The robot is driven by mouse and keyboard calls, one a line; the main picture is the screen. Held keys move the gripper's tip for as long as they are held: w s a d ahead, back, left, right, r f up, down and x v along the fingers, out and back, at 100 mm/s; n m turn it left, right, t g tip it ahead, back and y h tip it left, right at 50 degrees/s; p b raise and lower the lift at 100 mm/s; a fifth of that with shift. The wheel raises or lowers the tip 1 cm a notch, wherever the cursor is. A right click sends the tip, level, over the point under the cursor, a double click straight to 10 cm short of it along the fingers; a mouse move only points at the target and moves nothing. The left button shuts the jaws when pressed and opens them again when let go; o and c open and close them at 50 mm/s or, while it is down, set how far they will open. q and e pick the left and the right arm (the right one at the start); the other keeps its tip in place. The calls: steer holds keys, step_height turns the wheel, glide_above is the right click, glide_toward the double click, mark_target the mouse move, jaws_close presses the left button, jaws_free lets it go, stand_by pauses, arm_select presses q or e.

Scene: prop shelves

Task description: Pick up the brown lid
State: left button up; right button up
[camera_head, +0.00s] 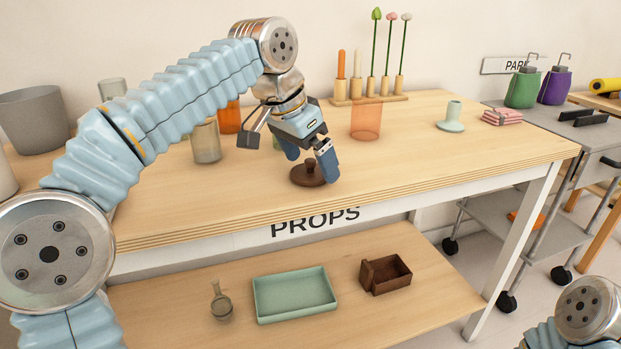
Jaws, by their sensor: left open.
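The brown lid (304,177) is a dark round disc with a knob on top. It lies on the wooden shelf top near the front edge, above the PROPS sign. My left gripper (308,157) is open and points down just above the lid, with its fingers close to the knob. I cannot tell whether a finger touches the lid. A small part of my right arm shows at the bottom right; its gripper is out of view.
An orange translucent cup (366,121) stands right of the gripper. A glass (206,142) and an orange cup (229,118) stand to its left. A wooden stand (369,100) holds candles and flowers behind. A pale green candle holder (451,121) stands at the right. The lower shelf holds a green tray (294,316).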

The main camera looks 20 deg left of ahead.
arm_select(q)
steer(key=shift+w+d+f, duration=0.1)
steer(key=shift+w+f, duration=0.05)
steer(key=shift+f, duration=0.35)
steer(key=shift+c, duration=0.2)
steer(key=c, duration=0.9)
steer(key=shift+c, duration=0.2)
